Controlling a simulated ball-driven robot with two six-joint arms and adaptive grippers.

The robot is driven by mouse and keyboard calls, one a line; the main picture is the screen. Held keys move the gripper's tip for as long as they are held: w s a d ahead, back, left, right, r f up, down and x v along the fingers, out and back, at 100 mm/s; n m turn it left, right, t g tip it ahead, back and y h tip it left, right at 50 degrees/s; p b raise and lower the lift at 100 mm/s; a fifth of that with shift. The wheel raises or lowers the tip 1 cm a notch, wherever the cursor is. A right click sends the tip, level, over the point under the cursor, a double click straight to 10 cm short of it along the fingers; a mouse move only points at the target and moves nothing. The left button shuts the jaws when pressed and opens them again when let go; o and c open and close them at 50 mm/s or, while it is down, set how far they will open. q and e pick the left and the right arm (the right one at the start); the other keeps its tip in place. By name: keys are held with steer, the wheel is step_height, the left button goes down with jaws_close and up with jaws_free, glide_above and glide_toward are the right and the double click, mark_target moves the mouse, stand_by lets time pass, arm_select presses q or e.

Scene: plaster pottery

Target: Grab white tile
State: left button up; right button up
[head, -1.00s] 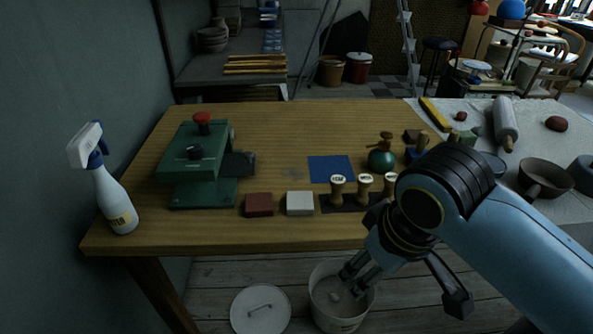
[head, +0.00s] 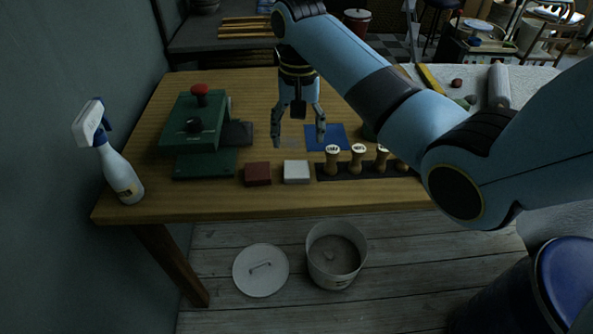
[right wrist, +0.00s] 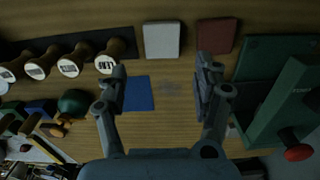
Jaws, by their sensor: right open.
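The white tile (head: 296,172) lies flat on the wooden table near its front edge, just right of a dark red tile (head: 258,174). In the right wrist view the white tile (right wrist: 161,40) shows beyond the fingertips, near the top middle, with the dark red tile (right wrist: 217,35) beside it. My right gripper (head: 299,140) is open and empty, pointing down above the table, behind the white tile. Its two fingers also show in the right wrist view (right wrist: 160,78), apart, with bare wood and part of a blue square between them. My left gripper is not in view.
A green press (head: 197,135) stands left of the tiles. A dark rack of wooden stamps (head: 332,160) stands close on the right. A blue square (head: 338,131) lies behind. A spray bottle (head: 119,172) is at the left edge. A bucket (head: 335,257) stands on the floor.

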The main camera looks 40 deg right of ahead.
mark_target(296, 170)
steer(key=f+b, duration=0.1)
steer(key=f, duration=0.9)
steer(key=shift+a+f+b, duration=0.1)
steer(key=shift+a+b, duration=0.1)
steer(key=shift+b, duration=0.2)
steer(key=c, duration=1)
